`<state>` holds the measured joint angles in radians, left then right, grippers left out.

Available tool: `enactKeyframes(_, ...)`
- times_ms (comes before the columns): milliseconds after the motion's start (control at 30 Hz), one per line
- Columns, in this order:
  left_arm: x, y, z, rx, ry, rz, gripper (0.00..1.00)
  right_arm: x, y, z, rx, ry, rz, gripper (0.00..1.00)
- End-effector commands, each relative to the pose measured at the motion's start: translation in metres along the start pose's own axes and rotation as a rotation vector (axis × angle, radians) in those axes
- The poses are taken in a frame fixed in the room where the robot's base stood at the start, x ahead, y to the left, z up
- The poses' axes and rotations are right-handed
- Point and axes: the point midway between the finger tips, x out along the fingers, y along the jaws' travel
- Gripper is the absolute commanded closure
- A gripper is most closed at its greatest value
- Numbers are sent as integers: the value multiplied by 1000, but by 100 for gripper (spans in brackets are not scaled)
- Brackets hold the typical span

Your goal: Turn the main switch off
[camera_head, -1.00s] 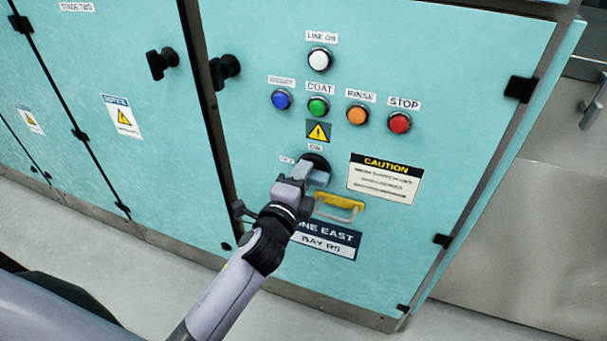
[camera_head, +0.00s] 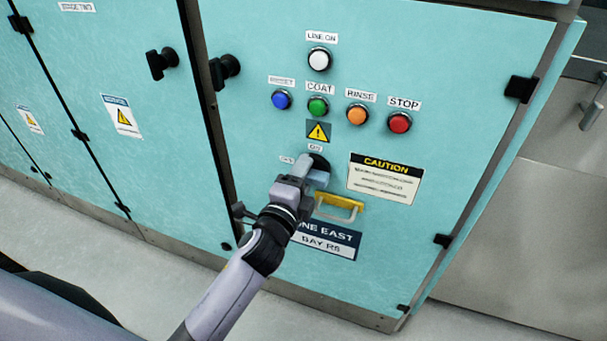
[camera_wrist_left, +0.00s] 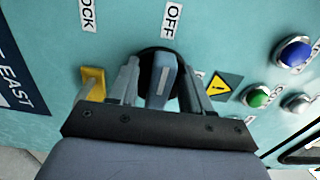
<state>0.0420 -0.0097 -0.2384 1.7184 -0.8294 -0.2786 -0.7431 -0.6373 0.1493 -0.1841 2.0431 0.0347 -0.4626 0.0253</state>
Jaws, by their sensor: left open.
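The main switch (camera_head: 319,161) is on the turquoise cabinet door, below the warning triangle. It has a round black base and a grey-blue handle. The left wrist view shows its handle (camera_wrist_left: 160,82) between the two fingers of my left gripper (camera_wrist_left: 160,90), roughly in line with the OFF label (camera_wrist_left: 172,20). In the head view my left gripper (camera_head: 308,178) is at the switch, hiding part of it. The gripper is open, with narrow gaps beside the handle; touch cannot be told. The ON label (camera_head: 315,148) is above the switch. My right gripper is out of view.
A yellow bracket with a grey loop (camera_head: 340,205) is just below the switch. Blue (camera_head: 281,99), green (camera_head: 318,107), orange (camera_head: 357,114) and red (camera_head: 400,122) buttons sit above. A caution sign (camera_head: 384,178) is to the right. A black door latch (camera_head: 225,68) protrudes at upper left.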

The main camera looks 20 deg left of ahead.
Motion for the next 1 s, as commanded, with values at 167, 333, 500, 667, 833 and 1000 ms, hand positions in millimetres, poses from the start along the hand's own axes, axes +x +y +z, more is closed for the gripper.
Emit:
enactKeyframes(167,-16,1,0,1,0,2,51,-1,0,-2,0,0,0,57)
enactKeyframes(333,-40,1,0,-1,1,3,51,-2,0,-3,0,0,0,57)
enactKeyframes(500,-60,1,0,-1,0,2,51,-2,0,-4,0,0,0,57)
enactKeyframes(667,-69,1,0,-1,0,2,51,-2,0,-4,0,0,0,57)
enactKeyframes(833,-71,0,0,-1,0,0,51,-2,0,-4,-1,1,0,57)
enactKeyframes(1000,-70,0,0,-1,0,0,51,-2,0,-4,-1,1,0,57)
